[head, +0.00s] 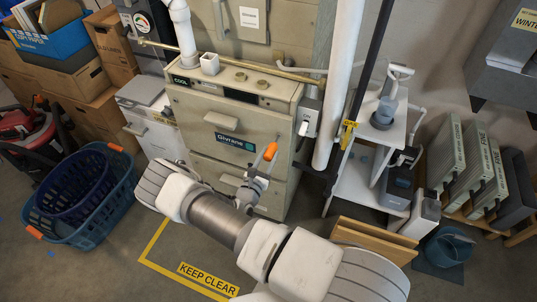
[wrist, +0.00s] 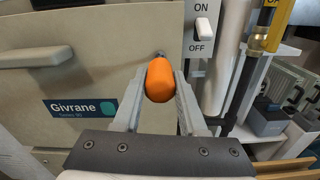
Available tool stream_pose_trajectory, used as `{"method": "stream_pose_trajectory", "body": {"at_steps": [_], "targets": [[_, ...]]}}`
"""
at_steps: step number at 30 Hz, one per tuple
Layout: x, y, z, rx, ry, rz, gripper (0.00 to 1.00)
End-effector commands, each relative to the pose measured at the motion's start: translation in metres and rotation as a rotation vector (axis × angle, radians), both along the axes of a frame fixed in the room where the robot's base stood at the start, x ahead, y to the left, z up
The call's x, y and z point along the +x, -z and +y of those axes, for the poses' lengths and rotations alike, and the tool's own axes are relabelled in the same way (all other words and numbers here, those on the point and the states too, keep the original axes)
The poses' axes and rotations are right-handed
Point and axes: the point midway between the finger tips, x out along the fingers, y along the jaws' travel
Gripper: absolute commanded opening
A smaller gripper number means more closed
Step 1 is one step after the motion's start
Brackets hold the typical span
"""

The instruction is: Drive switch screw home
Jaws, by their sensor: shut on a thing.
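The switch (head: 303,127) is a white toggle on a grey box on the right side of the beige furnace (head: 225,118). In the wrist view the switch plate (wrist: 200,28) reads ON and OFF, with its toggle up near ON. My gripper (head: 262,168) is in front of the furnace, below and left of the switch. It is shut on a screwdriver with an orange handle (head: 270,151). In the wrist view the orange handle (wrist: 160,80) sits between both fingers and points away from me. The handle hides most of the shaft. I cannot make out the switch screw.
A white pipe (head: 340,85) and a dark pipe stand just right of the switch. A white shelf cart (head: 362,185) is farther right. Blue baskets (head: 112,215) stand on the floor at left. The floor marked KEEP CLEAR (head: 208,279) is free of objects.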

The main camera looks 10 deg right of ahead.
Motion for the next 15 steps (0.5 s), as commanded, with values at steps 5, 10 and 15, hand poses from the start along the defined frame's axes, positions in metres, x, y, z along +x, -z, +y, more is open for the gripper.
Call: {"method": "stream_pose_trajectory", "body": {"at_steps": [5,10,15], "targets": [[0.0001,-0.0017,-0.0006,0.184,0.001,-0.136,0.00],[-0.0002,-0.0003,0.0005,0.226,-0.001,-0.167,0.00],[-0.0047,-0.0006,0.0037,0.225,-0.001,-0.165,0.00]]}}
